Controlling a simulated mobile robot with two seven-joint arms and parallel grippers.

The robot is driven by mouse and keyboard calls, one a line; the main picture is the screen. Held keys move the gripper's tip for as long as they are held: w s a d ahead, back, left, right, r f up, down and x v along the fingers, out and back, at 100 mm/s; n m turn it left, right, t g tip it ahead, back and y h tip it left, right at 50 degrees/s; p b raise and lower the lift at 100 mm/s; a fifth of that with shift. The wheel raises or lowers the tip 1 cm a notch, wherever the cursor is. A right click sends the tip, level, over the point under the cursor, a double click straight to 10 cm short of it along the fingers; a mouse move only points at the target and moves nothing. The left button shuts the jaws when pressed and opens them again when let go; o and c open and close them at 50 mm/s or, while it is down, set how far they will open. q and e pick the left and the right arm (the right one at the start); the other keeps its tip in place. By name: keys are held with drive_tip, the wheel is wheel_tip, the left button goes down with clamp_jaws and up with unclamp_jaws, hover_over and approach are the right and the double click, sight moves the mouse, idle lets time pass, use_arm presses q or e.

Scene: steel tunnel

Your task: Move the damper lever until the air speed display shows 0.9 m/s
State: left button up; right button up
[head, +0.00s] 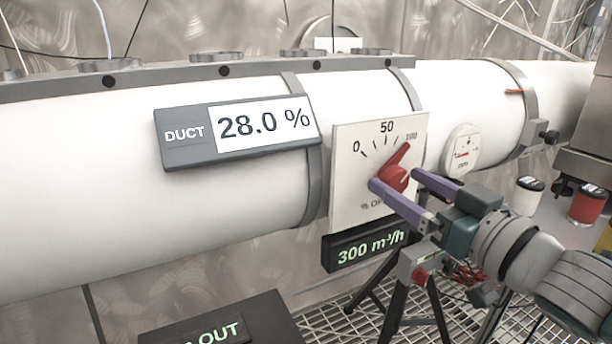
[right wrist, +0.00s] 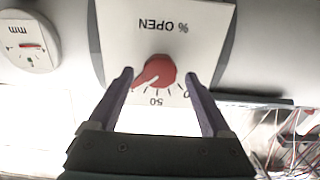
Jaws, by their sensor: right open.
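The damper lever is a red knob (head: 396,177) with a pointer, on a white dial plate (head: 345,200) marked 0, 50, 100 and "% OPEN". In the head view the pointer aims up and right, close to the 100 mark. My right gripper (head: 394,180) is open, one purple finger on either side of the knob. In the right wrist view the red knob (right wrist: 160,71) sits between the open fingertips, with a gap at each side. A display (head: 343,249) under the plate reads 300 m³/h. No display in m/s shows. My left gripper is not in view.
A "DUCT" display (head: 236,133) reading 28.0 % sits on the white duct (head: 80,200). A round gauge (head: 461,150) is right of the dial. A partly cut-off "OUT" display (head: 218,333) is at the bottom. A tripod (head: 399,310) and red and white containers stand below right.

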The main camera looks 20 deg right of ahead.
drive_tip(key=shift+w, duration=0.85)
drive_tip(key=shift+c, duration=0.3)
drive_tip(key=shift+c, duration=1.4)
clamp_jaws()
